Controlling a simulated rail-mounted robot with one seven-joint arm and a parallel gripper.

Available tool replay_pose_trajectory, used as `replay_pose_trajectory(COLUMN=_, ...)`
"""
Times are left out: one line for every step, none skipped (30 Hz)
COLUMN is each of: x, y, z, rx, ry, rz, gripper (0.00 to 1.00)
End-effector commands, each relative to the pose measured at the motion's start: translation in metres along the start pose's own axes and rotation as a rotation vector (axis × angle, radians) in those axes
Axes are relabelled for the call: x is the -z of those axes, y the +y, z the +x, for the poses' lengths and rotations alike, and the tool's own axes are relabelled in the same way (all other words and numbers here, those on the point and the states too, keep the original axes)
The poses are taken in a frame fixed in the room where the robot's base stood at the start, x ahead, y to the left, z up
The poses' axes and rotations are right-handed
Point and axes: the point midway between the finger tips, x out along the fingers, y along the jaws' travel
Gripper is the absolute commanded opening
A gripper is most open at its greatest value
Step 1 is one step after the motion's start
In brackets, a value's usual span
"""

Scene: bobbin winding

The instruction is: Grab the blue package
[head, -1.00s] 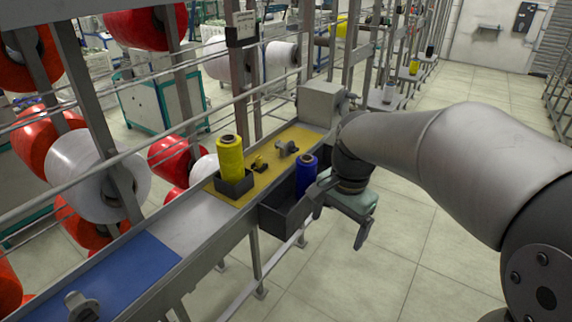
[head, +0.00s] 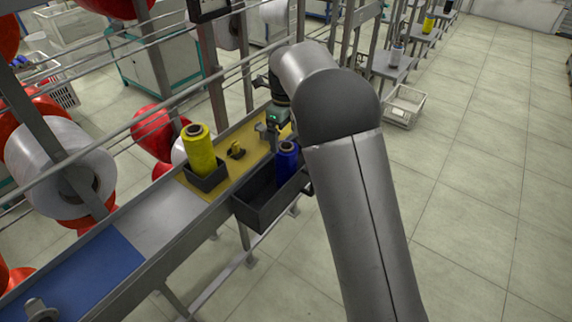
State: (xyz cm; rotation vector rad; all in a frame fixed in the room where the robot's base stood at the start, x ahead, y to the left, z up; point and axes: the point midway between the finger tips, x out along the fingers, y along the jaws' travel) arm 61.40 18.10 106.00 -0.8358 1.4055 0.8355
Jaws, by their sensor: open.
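The blue package is a blue wound bobbin (head: 287,165) standing upright at the far end of a dark open bin (head: 262,212) on the side of the bench. My gripper (head: 268,134) is just behind and above it, over the yellow mat (head: 226,180). It is open and not around the bobbin. Its fingers are small and partly hidden, and my arm covers the area right of the bobbin.
A yellow bobbin (head: 200,152) stands in a small dark holder on the yellow mat, beside a small yellow part (head: 237,149). A blue mat (head: 84,272) lies nearer on the bench. Metal rails run along the back. The floor to the right is mostly clear.

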Motion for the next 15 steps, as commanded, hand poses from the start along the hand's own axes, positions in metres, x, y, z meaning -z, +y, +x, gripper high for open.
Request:
replay_pose_trajectory(x=0.001, y=0.000, z=0.009, rx=-0.003, ry=0.004, rz=0.001, gripper=0.89)
replay_pose_trajectory(x=0.001, y=0.000, z=0.015, rx=-0.003, ry=0.003, rz=0.001, gripper=0.89)
replay_pose_trajectory(x=0.001, y=0.000, z=0.022, rx=-0.003, ry=0.003, rz=0.001, gripper=0.89)
replay_pose_trajectory(x=0.001, y=0.000, z=0.026, rx=-0.002, ry=0.002, rz=0.001, gripper=0.89)
replay_pose_trajectory(x=0.001, y=-0.001, z=0.030, rx=-0.001, ry=0.002, rz=0.001, gripper=0.89)
replay_pose_trajectory(x=0.001, y=-0.001, z=0.035, rx=-0.001, ry=0.001, rz=0.001, gripper=0.89)
replay_pose_trajectory(x=0.001, y=-0.001, z=0.038, rx=0.000, ry=0.001, rz=0.001, gripper=0.89)
replay_pose_trajectory(x=0.001, y=-0.001, z=0.040, rx=0.000, ry=0.000, rz=0.001, gripper=0.89)
replay_pose_trajectory(x=0.001, y=-0.001, z=0.042, rx=0.000, ry=0.000, rz=0.001, gripper=0.89)
replay_pose_trajectory(x=0.001, y=-0.001, z=0.043, rx=0.000, ry=0.000, rz=0.001, gripper=0.89)
replay_pose_trajectory(x=0.001, y=-0.001, z=0.045, rx=-0.001, ry=0.000, rz=0.001, gripper=0.89)
replay_pose_trajectory(x=0.001, y=-0.002, z=0.047, rx=-0.001, ry=0.000, rz=0.001, gripper=0.89)
replay_pose_trajectory(x=0.001, y=-0.002, z=0.050, rx=-0.001, ry=0.001, rz=0.001, gripper=0.89)
replay_pose_trajectory(x=0.001, y=-0.003, z=0.053, rx=-0.002, ry=0.002, rz=0.002, gripper=0.89)
replay_pose_trajectory(x=0.002, y=-0.004, z=0.059, rx=-0.003, ry=0.002, rz=0.002, gripper=0.89)
